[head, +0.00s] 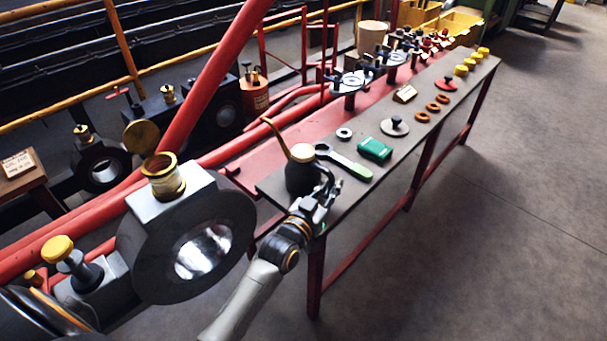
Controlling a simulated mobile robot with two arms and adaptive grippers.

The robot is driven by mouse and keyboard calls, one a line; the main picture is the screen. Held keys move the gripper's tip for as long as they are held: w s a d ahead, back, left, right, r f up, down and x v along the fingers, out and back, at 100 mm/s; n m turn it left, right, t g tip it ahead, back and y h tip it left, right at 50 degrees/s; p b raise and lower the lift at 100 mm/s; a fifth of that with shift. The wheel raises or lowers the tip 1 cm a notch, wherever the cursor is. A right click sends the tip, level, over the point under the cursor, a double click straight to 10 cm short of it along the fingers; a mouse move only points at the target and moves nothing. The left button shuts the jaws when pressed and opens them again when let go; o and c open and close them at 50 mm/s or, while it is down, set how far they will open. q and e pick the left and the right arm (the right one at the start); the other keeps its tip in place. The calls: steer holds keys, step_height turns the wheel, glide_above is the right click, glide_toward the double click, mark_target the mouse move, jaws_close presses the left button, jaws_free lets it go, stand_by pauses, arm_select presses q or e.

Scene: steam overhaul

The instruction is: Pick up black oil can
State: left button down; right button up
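The black oil can (298,178) stands upright at the near end of the dark bench top. It has a pale cap and a thin curved brass spout rising to the left. My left gripper (325,188) is at the can's lower right side, with a dark finger beside the can body. The can and fingers overlap and are both dark, so I cannot tell whether they touch or how far apart the fingers are. My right gripper is not in view.
A green-handled wrench (345,162), a green box (375,149) and a small ring (344,133) lie just beyond the can on the bench (440,72). A large dark bearing block (170,240) fills the near left. Open floor lies right.

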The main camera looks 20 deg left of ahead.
mark_target(330, 180)
arm_select(q)
steer(key=shift+r, duration=0.2)
